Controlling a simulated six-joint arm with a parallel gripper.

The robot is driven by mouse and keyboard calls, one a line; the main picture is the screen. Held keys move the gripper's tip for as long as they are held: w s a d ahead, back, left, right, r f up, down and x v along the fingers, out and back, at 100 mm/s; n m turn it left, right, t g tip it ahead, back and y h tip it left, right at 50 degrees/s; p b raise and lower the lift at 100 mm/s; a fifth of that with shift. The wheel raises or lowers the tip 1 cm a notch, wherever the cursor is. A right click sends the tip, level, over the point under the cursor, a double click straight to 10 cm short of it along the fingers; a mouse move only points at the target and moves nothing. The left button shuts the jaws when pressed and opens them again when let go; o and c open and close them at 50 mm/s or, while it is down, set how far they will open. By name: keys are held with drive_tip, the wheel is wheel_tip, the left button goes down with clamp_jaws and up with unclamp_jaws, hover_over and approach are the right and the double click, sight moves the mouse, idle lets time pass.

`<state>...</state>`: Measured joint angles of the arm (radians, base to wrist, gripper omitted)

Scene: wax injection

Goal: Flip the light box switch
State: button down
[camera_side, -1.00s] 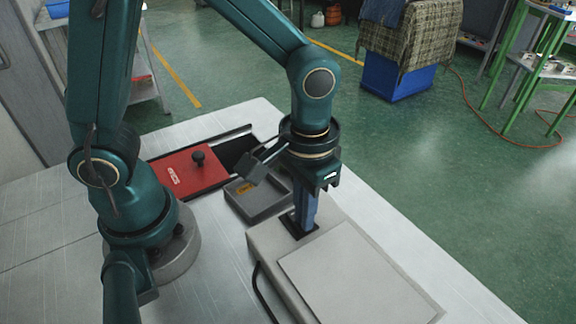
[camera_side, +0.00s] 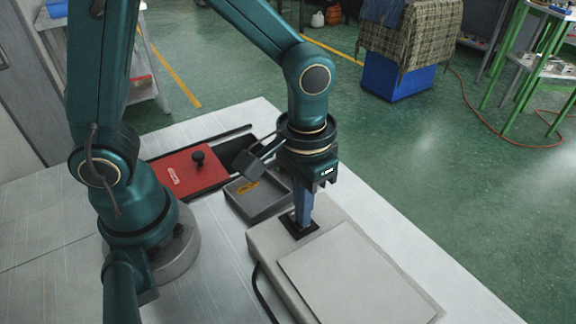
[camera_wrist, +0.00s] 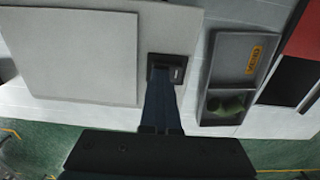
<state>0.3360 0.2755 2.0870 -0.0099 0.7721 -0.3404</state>
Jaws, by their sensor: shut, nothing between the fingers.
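The light box (camera_side: 262,240) is a pale grey case with a flat lighter panel (camera_side: 358,274) on its top; the panel also shows at the left in the wrist view (camera_wrist: 70,50). Its switch sits in a small black plate (camera_side: 288,222) at the box's end by the tray, and shows as a dark square in the wrist view (camera_wrist: 180,62). My gripper (camera_side: 301,226) is shut and empty, pointing down with its blue fingertips at the switch plate. The fingers hide part of the switch. I cannot tell whether they touch it.
A grey tray (camera_side: 262,213) with a yellow label lies beside the light box; a green item (camera_wrist: 228,106) is in it. A red lid (camera_side: 186,176) with a black knob lies farther left. A black cable (camera_side: 258,290) runs from the box. The table's right side is clear.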

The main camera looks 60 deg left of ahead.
wheel_tip(320, 180, up, 13)
drive_tip(key=d, duration=0.1)
drive_tip(key=c, duration=1.4)
unclamp_jaws()
drive_tip(key=shift+r, duration=0.35)
drive_tip(key=o, duration=0.5)
drive_tip(key=shift+w+r, duration=0.1)
drive_tip(key=shift+o, duration=1.3)
drive_tip(key=shift+w+d+n, duration=0.1)
drive_tip(key=shift+d+n, duration=0.25)
drive_tip(key=shift+n, duration=0.15)
drive_tip(key=a+f+n+h, duration=0.1)
drive_tip(key=f+n, duration=0.2)
drive_tip(key=n, duration=0.2)
drive_tip(key=a+f+n+h, duration=0.2)
drive_tip(key=f+n, duration=0.1)
drive_tip(key=n, duration=0.3)
drive_tip(key=a+f+n+h, duration=0.1)
drive_tip(key=a+f+n, duration=0.1)
drive_tip(key=n, duration=0.3)
drive_tip(key=shift+s+f+n, duration=0.15)
drive_tip(key=shift+s+f, duration=0.05)
drive_tip(key=shift+f, duration=0.25)
drive_tip(key=shift+s+f+n, duration=0.15)
drive_tip(key=shift+f, duration=0.3)
drive_tip(key=shift+a, duration=0.25)
drive_tip(key=shift+x, duration=2.55)
